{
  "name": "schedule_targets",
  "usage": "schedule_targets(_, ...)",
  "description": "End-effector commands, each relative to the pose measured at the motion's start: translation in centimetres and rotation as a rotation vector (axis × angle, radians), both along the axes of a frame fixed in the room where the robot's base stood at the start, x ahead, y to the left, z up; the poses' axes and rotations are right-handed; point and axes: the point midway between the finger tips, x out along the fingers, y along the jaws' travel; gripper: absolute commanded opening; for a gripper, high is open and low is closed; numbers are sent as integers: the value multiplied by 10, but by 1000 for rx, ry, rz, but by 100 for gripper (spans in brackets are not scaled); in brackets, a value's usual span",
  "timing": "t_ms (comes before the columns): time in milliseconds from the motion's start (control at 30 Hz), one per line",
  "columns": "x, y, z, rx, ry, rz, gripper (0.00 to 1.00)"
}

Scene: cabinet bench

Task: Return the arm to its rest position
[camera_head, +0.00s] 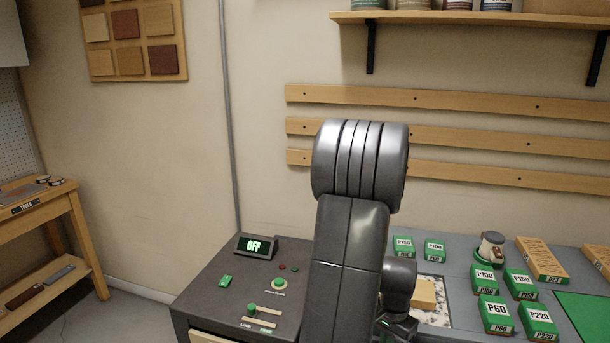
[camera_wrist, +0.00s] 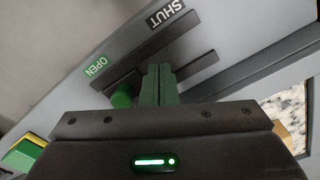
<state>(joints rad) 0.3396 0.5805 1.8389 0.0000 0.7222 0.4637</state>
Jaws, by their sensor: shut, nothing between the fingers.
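My arm rises in the middle of the head view, bent at a large grey joint, and hides part of the bench behind it. My gripper (camera_wrist: 158,82) shows in the wrist view, its two fingers together with nothing between them. It is close to a slider with a green knob (camera_wrist: 122,96) on a dark slotted rail (camera_wrist: 150,62). The knob is just left of the fingers, near the OPEN label (camera_wrist: 96,67); I cannot tell whether they touch. The SHUT label (camera_wrist: 166,17) is at the other end. In the head view my fingers are hidden.
A dark control cabinet (camera_head: 215,290) with an OFF display (camera_head: 257,246) stands left of my arm. A shelf (camera_head: 460,18) and wall rails (camera_head: 450,98) are behind.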

Motion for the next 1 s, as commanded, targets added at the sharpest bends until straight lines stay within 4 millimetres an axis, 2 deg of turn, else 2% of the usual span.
schedule_targets(33,1,4,9,-1,-1,2,0)
schedule_targets(567,1,2,82,0,-1,0,0)
schedule_targets(600,0,3,62,1,2,0,0)
schedule_targets(1000,0,3,5,1,2,0,0)
